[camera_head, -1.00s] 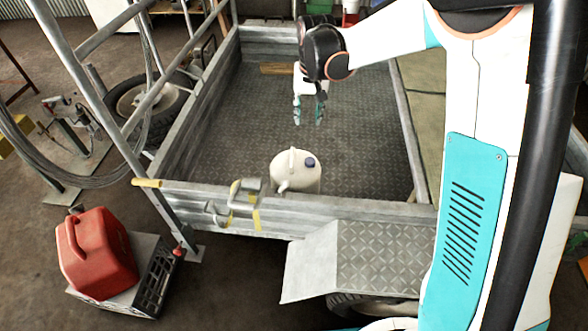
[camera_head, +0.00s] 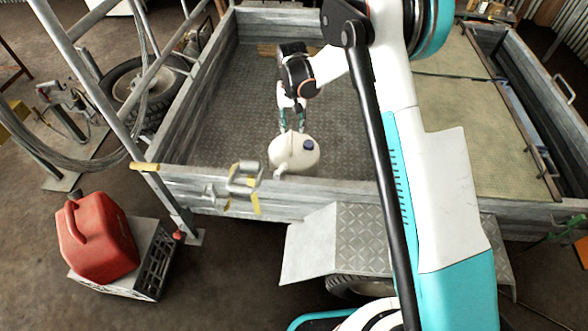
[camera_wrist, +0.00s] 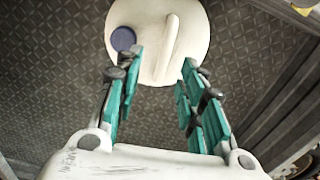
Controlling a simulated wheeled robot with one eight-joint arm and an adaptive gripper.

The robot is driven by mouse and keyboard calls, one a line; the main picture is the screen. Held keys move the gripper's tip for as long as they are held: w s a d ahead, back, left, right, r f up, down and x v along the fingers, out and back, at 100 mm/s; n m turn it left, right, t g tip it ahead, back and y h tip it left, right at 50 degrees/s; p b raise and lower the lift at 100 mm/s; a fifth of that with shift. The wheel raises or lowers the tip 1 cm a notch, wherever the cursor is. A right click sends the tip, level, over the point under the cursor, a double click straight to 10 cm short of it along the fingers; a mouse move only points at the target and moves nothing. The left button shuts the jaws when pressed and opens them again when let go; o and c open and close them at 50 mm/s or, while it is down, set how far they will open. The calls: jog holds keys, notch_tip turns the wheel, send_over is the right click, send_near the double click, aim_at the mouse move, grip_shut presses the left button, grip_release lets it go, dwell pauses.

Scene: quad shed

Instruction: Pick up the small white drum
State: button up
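The small white drum (camera_head: 293,151) has a dark blue cap and a moulded handle on top. It stands on the trailer bed (camera_head: 235,130) close to the front wall. My gripper (camera_head: 292,122) is just behind the drum in the head view. In the wrist view, my gripper (camera_wrist: 152,88) is open, its teal fingers spread apart. There the drum (camera_wrist: 150,62) lies just beyond the fingertips, with its cap (camera_wrist: 123,39) at the left and its handle (camera_wrist: 171,37) near the middle. I cannot tell whether a fingertip touches it.
The trailer's front wall (camera_head: 325,208) with a latch (camera_head: 244,180) stands in front of the drum. A red jerrycan (camera_head: 96,238) sits on a crate (camera_head: 152,262) at lower left. A metal frame (camera_head: 107,108) rises at left. The bed behind the drum is mostly clear.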

aim_at(291, 138)
jog(key=f+b, duration=0.1)
jog(key=f, duration=0.1)
jog(key=f+b, duration=0.1)
jog(key=f, duration=0.2)
jog(key=f+b, duration=0.1)
jog(key=f, duration=0.2)
jog(key=shift+a, duration=0.3)
jog(key=shift+c, duration=0.2)
grip_shut()
